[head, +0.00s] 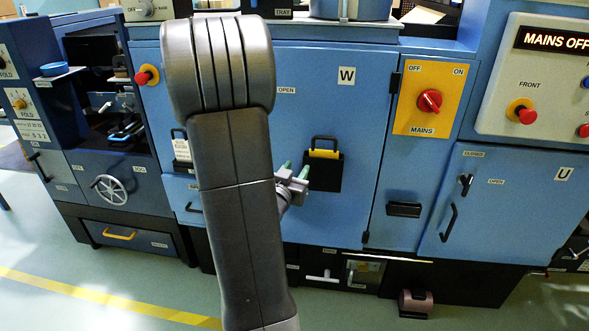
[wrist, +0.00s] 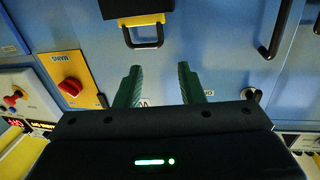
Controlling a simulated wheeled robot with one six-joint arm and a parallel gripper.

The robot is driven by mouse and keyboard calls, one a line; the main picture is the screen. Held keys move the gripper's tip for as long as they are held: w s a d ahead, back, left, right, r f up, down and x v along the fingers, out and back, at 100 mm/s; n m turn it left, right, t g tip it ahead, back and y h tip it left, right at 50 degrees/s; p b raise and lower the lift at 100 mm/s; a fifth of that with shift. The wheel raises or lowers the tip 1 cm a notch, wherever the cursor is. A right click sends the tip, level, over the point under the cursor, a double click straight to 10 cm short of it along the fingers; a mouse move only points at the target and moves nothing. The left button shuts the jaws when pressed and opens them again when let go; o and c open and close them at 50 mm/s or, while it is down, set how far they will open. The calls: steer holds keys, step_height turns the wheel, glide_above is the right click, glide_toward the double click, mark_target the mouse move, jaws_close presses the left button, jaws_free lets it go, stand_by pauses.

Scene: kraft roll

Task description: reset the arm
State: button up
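My arm stands upright in front of the blue machine in the head view. My gripper (head: 295,171) shows just right of the arm, in front of the blue W door (head: 325,205) and left of its black and yellow latch (head: 324,155). In the wrist view my gripper (wrist: 158,82) has two green fingers spread apart with nothing between them. The door's W label shows between them, and the latch (wrist: 142,20) is beyond the fingertips. The gap to the door cannot be told.
The red mains switch (head: 429,101) sits on a yellow plate at right. A handwheel (head: 110,189) and an open bay (head: 100,85) are at left. The U door (head: 490,205) has a black handle. Clear floor (head: 60,255) lies in front, with a yellow line.

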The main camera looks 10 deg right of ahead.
mark_target(313, 142)
steer(key=shift+w, duration=0.1)
steer(key=x, duration=1.3)
steer(key=shift+w+d, duration=0.15)
steer(key=shift+d, duration=0.05)
steer(key=shift+w+r+p, duration=0.15)
steer(key=shift+p, duration=0.2)
steer(key=shift+r, duration=0.1)
